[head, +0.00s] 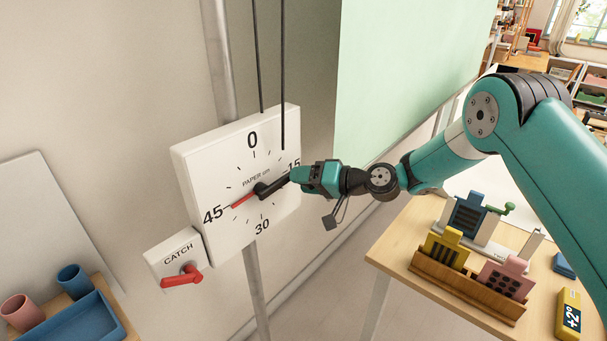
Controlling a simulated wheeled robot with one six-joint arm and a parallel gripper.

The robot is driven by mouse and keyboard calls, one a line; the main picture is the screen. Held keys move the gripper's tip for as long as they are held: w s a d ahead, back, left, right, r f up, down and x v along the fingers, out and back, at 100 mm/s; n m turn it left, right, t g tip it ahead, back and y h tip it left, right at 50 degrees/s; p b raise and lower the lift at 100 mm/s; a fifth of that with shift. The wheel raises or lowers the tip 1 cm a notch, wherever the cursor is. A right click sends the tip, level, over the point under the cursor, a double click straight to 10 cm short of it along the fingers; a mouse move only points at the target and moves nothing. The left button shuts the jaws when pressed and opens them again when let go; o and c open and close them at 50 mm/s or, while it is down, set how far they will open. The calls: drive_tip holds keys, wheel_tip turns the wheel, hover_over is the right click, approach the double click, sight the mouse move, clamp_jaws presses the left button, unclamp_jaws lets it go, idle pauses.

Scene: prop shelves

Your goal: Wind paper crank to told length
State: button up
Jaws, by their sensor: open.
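A white dial box (240,165) marked PAPER cm stands on a grey post, with 0 at top, 30 at bottom and 45 at left. The 15 at right is partly covered by my gripper. A red pointer (243,200) points from the hub to near 45. A black crank arm (273,185) runs from the hub up and right to my gripper (293,175). My gripper is open at the crank's outer end; its jaws are partly hidden, and I cannot tell if they touch it. A CATCH box (173,261) with a red lever (182,277) sits lower left.
A yellow block with a dark display (570,314) lies on the right table (395,245). A wooden rack (465,287) there holds a yellow and a pink plate; a blue-fronted device with a green handle (508,209) stands behind. A blue tray (78,325) and two cups are lower left.

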drive_tip(key=shift+a, duration=0.25)
drive_tip(key=shift+f, duration=0.1)
clamp_jaws()
